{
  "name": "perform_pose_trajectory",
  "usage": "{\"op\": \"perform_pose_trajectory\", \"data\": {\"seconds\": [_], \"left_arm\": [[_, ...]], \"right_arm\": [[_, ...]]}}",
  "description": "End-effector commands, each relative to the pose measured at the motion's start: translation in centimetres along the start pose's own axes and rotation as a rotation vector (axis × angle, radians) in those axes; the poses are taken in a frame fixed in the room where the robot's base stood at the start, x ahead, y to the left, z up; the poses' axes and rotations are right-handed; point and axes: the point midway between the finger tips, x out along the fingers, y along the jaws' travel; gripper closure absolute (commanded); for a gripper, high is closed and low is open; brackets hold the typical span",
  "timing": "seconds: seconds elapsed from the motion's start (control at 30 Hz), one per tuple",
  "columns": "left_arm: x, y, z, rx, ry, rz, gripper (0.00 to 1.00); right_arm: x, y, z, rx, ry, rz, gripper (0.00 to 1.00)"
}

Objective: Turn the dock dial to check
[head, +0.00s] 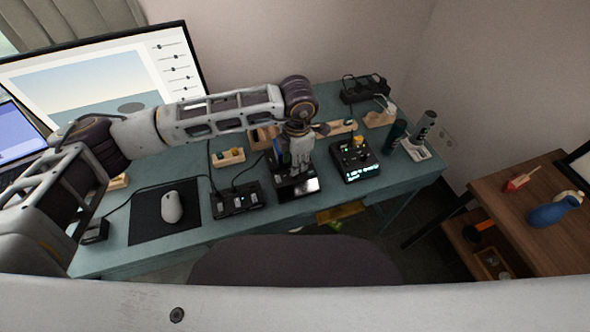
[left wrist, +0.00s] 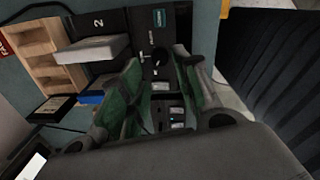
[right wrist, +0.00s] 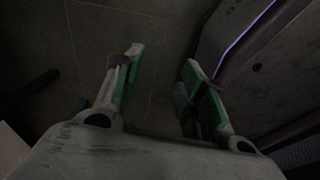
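The dock (head: 297,187) is a dark unit at the front middle of the teal desk, partly hidden under my left gripper (head: 298,165). In the left wrist view the dark panel (left wrist: 138,20) carries a "2" mark and a small green screen. A round black knob, apparently the dial (left wrist: 160,57), shows between the fingertips of my left gripper (left wrist: 157,62). Those fingers are apart; I cannot tell whether either touches the knob. The dial's setting is too small to read. My right gripper (right wrist: 160,65) is open and empty above the dark floor, outside the head view.
A black box with a lit green display (head: 356,160) stands right of the dock. A switch box (head: 236,200) and a mouse (head: 172,207) on a black mat are to the left. Wooden holders and a power strip (head: 364,88) stand behind. A chair (head: 295,262) is in front.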

Motion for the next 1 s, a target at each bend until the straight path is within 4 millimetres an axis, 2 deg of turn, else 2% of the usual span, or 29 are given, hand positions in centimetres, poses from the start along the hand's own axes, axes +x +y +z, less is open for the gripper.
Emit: {"op": "perform_pose_trajectory", "data": {"seconds": [0.17, 0.4, 0.63, 0.87, 1.0], "left_arm": [[2.4, -0.1, 0.0, 0.000, 0.002, -0.002, 0.68], [4.8, -0.1, 0.0, 0.001, 0.001, -0.001, 0.68], [5.5, 0.0, 0.0, 0.001, 0.000, -0.001, 0.68], [5.5, 0.0, 0.0, 0.001, 0.000, 0.000, 0.68], [5.5, 0.0, 0.0, 0.001, 0.000, 0.000, 0.84]], "right_arm": [[-0.2, 0.4, 0.1, -0.002, -0.003, 0.004, 0.60], [-0.3, -0.5, 0.1, 0.001, -0.003, -0.005, 0.60], [-0.3, -1.8, 0.0, 0.006, -0.002, -0.019, 0.60], [-0.3, -1.6, 0.0, 0.005, -0.003, -0.017, 0.60], [-0.3, -1.1, 0.1, 0.003, -0.004, -0.012, 0.60]]}}
